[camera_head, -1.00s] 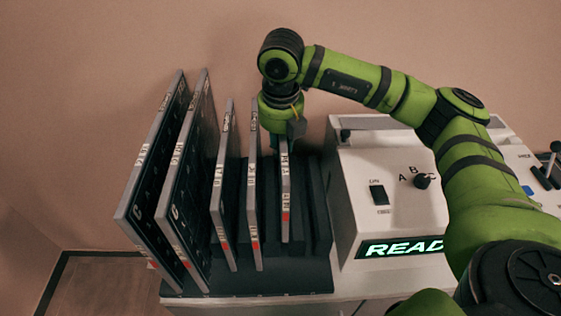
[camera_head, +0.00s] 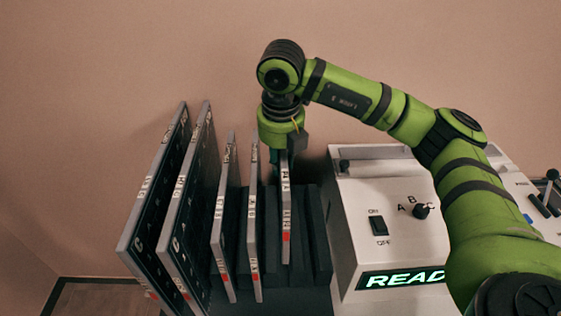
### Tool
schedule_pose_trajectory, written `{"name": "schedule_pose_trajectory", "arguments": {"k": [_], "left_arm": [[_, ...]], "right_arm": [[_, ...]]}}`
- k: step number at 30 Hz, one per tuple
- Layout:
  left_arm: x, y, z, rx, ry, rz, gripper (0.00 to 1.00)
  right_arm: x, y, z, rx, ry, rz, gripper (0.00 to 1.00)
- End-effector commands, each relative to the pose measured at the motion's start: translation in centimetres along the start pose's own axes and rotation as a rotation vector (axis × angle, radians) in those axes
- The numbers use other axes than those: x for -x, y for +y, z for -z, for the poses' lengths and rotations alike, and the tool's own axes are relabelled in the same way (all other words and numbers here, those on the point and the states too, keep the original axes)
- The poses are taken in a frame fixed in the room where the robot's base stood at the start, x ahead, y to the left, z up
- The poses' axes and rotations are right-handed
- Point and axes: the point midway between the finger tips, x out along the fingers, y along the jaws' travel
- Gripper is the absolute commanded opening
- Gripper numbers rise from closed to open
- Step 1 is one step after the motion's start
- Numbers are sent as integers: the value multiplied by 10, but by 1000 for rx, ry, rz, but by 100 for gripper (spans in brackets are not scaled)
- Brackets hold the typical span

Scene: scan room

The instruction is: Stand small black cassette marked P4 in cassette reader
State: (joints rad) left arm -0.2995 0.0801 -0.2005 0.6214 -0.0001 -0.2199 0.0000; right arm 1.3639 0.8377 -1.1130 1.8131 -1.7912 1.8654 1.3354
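My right gripper (camera_head: 283,153) comes down from above onto the top far end of a thin grey-edged small cassette (camera_head: 286,215), the rightmost in the rack. Its spine has a white label that seems to read P4, and a red mark. The fingers are mostly hidden behind the wrist, but the cassette moves with them, so the gripper looks shut on it. The cassette is upright, slightly raised against its neighbours. The white cassette reader (camera_head: 385,208) stands to the right, with a lit READ display (camera_head: 402,278). My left gripper is not in view.
Two large cassettes (camera_head: 150,200) and two small ones (camera_head: 222,215) stand upright to the left in the dark rack (camera_head: 317,235). Rack slots right of the held cassette are empty. The reader has a switch and a knob. A wall closes the back.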

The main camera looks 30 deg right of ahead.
Motion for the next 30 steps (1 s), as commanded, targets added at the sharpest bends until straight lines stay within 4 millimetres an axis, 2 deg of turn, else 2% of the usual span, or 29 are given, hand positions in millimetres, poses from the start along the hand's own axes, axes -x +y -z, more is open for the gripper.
{"name": "schedule_pose_trajectory", "arguments": {"k": [1, 21, 30], "left_arm": [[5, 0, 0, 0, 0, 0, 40], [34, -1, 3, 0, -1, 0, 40], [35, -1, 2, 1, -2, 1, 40]], "right_arm": [[8, 1, -2, 0, -3, -3, 0], [58, 0, -9, -1, -3, -3, 0], [62, 0, -10, -1, -2, -2, 0]]}}
